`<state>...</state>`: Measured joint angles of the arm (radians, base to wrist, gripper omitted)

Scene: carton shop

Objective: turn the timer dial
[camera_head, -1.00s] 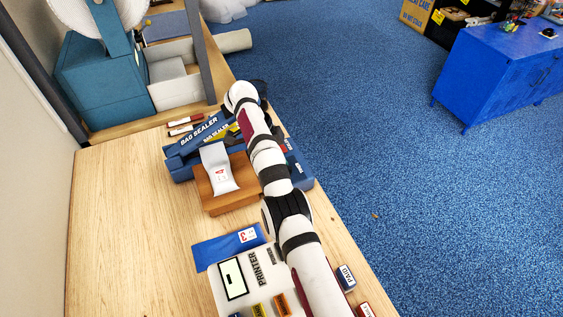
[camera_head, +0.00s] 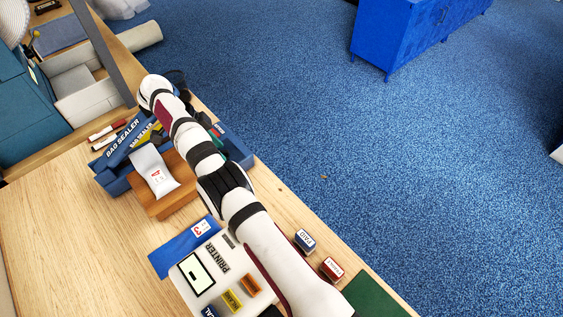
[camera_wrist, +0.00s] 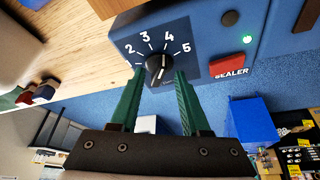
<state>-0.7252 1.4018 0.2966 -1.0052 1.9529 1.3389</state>
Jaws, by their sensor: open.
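My arm hides the dial and my gripper in the head view.
A printer (camera_head: 195,272) and two stamps (camera_head: 304,240) are nearer on the table. Two markers (camera_head: 105,132) lie behind the sealer. Bare wood is free at left.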

